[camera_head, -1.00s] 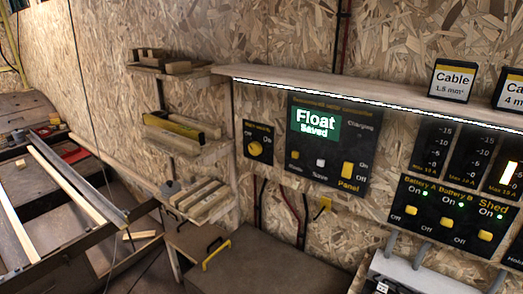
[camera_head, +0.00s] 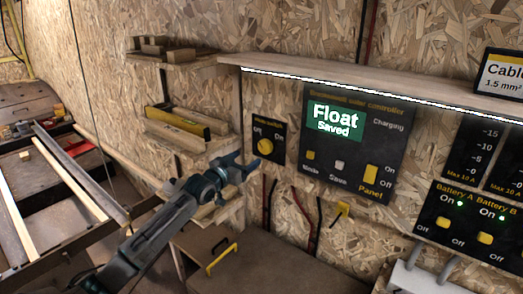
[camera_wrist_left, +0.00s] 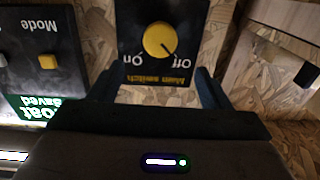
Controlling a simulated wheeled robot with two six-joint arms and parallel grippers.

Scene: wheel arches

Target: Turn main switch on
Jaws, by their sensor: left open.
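The main switch (camera_head: 268,132) is a small black box on the chipboard wall with a round yellow knob (camera_head: 265,146), labelled Off at left and On at right. In the left wrist view the switch (camera_wrist_left: 188,18) appears upside down, and the dark mark on its knob (camera_wrist_left: 159,39) points toward Off. My left gripper (camera_head: 248,168) is open and empty, just below and left of the switch in the head view. In the wrist view its two fingers (camera_wrist_left: 156,82) stand apart on either side of the switch's label area, short of the knob. My right gripper is out of view.
The solar controller (camera_head: 355,165) with a green "Float Saved" screen is right of the switch. Small wooden shelves (camera_head: 185,135) stand close on the left, and a long lit shelf (camera_head: 380,95) runs above. A battery panel (camera_head: 470,215) is at lower right.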

